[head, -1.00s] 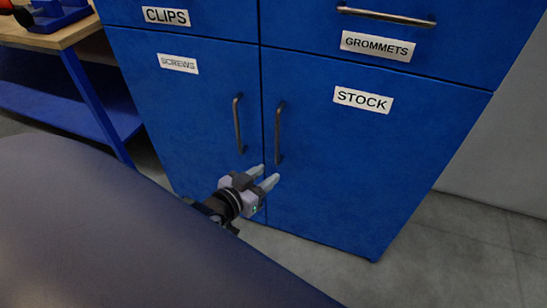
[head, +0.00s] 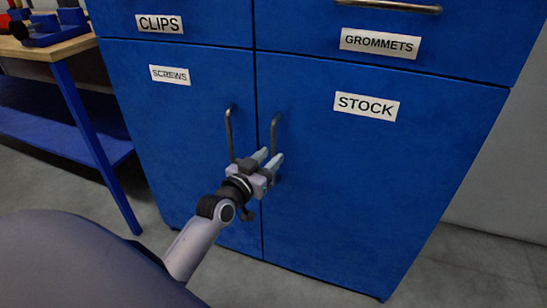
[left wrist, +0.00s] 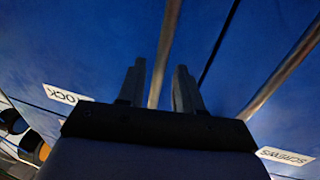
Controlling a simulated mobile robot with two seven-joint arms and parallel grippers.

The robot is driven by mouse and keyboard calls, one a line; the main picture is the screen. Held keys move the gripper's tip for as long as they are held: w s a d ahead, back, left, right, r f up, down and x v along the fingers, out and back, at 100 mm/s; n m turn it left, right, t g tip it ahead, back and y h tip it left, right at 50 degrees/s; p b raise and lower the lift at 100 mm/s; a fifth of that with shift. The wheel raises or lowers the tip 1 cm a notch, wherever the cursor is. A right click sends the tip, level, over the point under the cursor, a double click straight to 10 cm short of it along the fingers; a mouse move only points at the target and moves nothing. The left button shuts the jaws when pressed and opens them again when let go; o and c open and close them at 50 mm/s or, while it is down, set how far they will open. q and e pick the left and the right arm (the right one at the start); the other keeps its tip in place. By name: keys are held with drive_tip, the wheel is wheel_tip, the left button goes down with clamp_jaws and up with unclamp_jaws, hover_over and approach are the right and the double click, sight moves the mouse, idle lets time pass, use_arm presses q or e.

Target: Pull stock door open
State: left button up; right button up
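The stock door (head: 360,180) is the blue lower right door of the cabinet, labelled STOCK, and it is closed. Its grey vertical bar handle (head: 275,130) is near the door's left edge. My left gripper (head: 270,157) is at the lower part of this handle, with its fingers pointing at the cabinet. In the left wrist view the picture is turned over, and the stock handle (left wrist: 164,50) runs between the two parted fingers (left wrist: 158,85). Neither finger is clearly pressed on the bar. My right gripper is out of view.
The screws door (head: 180,130) with its own handle (head: 229,135) is close on the left. The CLIPS and GROMMETS fronts (head: 380,43) are above. A workbench (head: 65,45) with blue legs stands at the left. Grey floor (head: 460,265) is open at the lower right.

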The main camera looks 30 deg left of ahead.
use_arm(q)
drive_tip(key=shift+w, duration=1.2)
clamp_jaws()
drive_tip(key=shift+s, duration=0.2)
